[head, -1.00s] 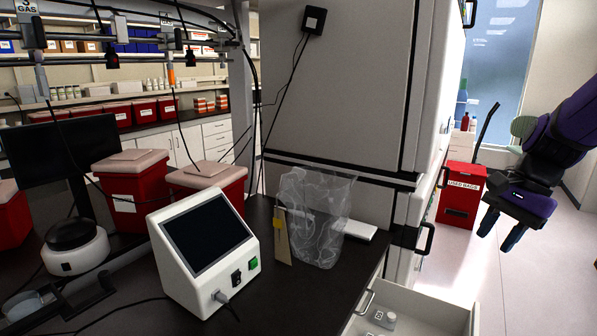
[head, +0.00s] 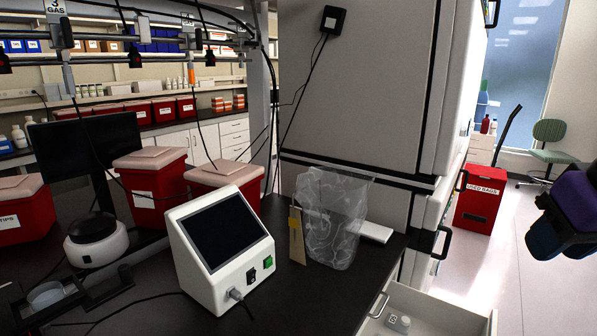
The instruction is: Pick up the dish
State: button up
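A small, round, clear dish (head: 46,294) is at the lower left in the head view. It sits within a dark frame-like stand on the black bench, in front of a white round device. My gripper (head: 558,240) is at the right edge, with dark blue finger parts pointing down to the left below a purple link. It is partly cut off by the frame, and its opening is not clear. It is far to the right of the dish, over the floor side, with nothing visible in it.
A white screen unit (head: 222,250), a clear bag (head: 332,215) and red bins (head: 150,185) stand on the bench (head: 320,290). The white round device (head: 97,240) is beside the dish. An open drawer (head: 440,310) juts out at the lower right. Floor (head: 520,290) shows at right.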

aim_at(43, 296)
jog(key=l+u, duration=0.1)
jog(key=l, duration=0.55)
jog(key=l+u, duration=0.1)
jog(key=l, duration=0.55)
jog(key=k+l+u, duration=0.1)
jog(key=l, duration=0.5)
jog(key=u, duration=1.8)
jog(key=i+j+u, duration=0.35)
jog(key=u, duration=0.2)
jog(key=i+j+z, duration=0.1)
jog(key=i+z, duration=0.35)
jog(key=i, duration=0.45)
